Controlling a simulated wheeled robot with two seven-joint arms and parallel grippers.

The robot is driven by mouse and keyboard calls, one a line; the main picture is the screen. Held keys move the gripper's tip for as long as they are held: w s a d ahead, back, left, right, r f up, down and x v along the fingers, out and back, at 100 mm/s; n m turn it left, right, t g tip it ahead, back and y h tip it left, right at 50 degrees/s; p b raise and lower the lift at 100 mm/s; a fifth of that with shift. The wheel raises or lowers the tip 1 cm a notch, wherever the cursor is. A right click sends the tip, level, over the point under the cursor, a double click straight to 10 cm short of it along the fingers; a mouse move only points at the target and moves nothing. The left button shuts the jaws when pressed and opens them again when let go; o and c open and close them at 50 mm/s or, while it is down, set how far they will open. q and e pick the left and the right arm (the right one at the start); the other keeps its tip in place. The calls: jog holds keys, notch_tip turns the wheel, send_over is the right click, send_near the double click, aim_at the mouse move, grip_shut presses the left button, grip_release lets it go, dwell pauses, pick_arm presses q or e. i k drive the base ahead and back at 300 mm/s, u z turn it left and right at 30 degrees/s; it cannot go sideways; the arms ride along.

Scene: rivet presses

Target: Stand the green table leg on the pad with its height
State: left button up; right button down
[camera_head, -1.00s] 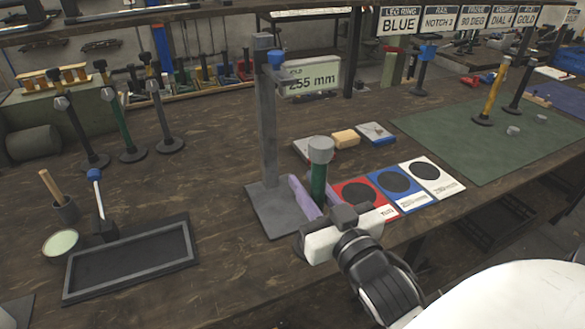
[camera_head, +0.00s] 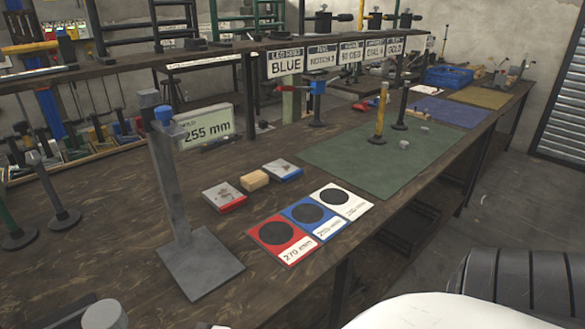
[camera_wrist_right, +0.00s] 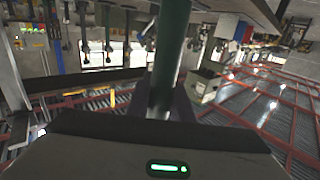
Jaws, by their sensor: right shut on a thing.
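The green table leg (camera_wrist_right: 172,45) stands lengthwise in the right wrist view, between the fingers of my right gripper (camera_wrist_right: 165,105), which is shut on it. In the head view a grey round end (camera_head: 104,314), seemingly the leg's top, shows at the bottom left edge; the rest is out of frame. The red pad (camera_head: 293,252), labelled 270 mm, the blue pad (camera_head: 313,229) and the white pad (camera_head: 357,208) lie side by side, each with a black disc and no leg on it. The blue and white labels are too small to read surely. My left gripper is out of view.
A grey height stand (camera_head: 170,190) with a sign (camera_head: 207,129) reading 255 mm stands left of the pads. Small boxes and a wooden block (camera_head: 255,180) lie behind the pads. A green mat (camera_head: 365,160) with a yellow leg (camera_head: 380,115) is beyond.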

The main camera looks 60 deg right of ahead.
aim_at(307, 213)
jog(key=z, duration=1.25)
jog(key=k, duration=0.25)
jog(key=z, duration=0.65)
